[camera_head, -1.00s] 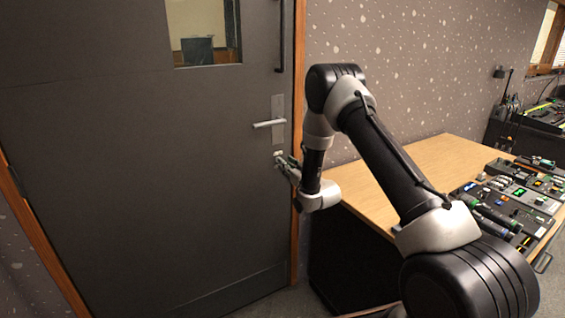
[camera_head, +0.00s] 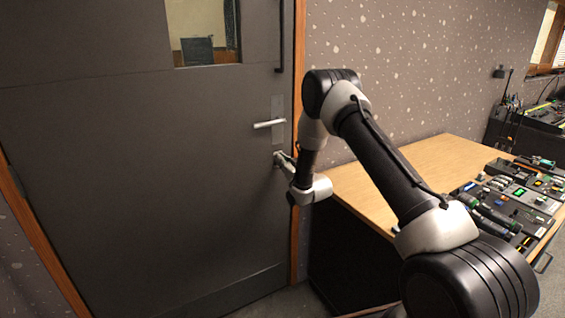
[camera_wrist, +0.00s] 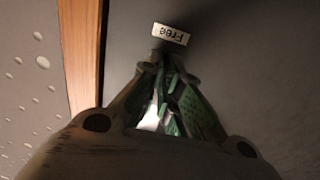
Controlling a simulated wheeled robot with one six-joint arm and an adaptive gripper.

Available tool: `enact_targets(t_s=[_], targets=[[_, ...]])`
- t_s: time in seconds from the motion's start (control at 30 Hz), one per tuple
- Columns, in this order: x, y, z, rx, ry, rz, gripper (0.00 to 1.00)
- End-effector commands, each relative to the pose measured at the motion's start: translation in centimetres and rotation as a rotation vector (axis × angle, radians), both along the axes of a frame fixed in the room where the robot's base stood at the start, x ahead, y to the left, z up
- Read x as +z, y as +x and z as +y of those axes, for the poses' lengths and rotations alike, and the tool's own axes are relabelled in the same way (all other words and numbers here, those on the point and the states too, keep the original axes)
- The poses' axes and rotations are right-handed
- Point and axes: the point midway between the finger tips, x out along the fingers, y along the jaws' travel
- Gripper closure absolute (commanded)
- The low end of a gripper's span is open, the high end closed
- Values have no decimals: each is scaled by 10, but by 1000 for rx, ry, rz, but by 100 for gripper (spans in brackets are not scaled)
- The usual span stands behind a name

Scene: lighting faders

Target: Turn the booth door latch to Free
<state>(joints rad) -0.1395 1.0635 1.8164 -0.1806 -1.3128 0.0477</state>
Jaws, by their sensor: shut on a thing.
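The dark grey booth door (camera_head: 130,170) fills the left of the head view and looks closed in its wooden frame. My gripper (camera_head: 281,160) is at the door's right edge, below the lever handle (camera_head: 269,124). In the wrist view my gripper (camera_wrist: 165,75) has its green-padded fingers drawn together at the door face. It is shut on the small latch, which the fingers almost wholly hide, so its angle cannot be told. A white label (camera_wrist: 170,34) reading "Free" upside down sits just beyond the fingertips.
The wooden door frame (camera_wrist: 83,50) runs close beside my gripper. A wooden desk (camera_head: 425,155) with several control panels (camera_head: 510,195) stands to the right, beneath my arm. A vertical pull bar (camera_head: 280,35) is higher on the door.

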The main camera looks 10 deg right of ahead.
Motion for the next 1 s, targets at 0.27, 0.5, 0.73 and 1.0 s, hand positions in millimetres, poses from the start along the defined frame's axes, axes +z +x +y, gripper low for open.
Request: enact_targets(t_s=[0.27,0.5,0.73,1.0], targets=[[0,0,-1,0,59,19,100],[0,1,-3,0,213,69,100],[-1,2,-5,0,418,136,100],[-3,2,-8,-1,662,214,100]])
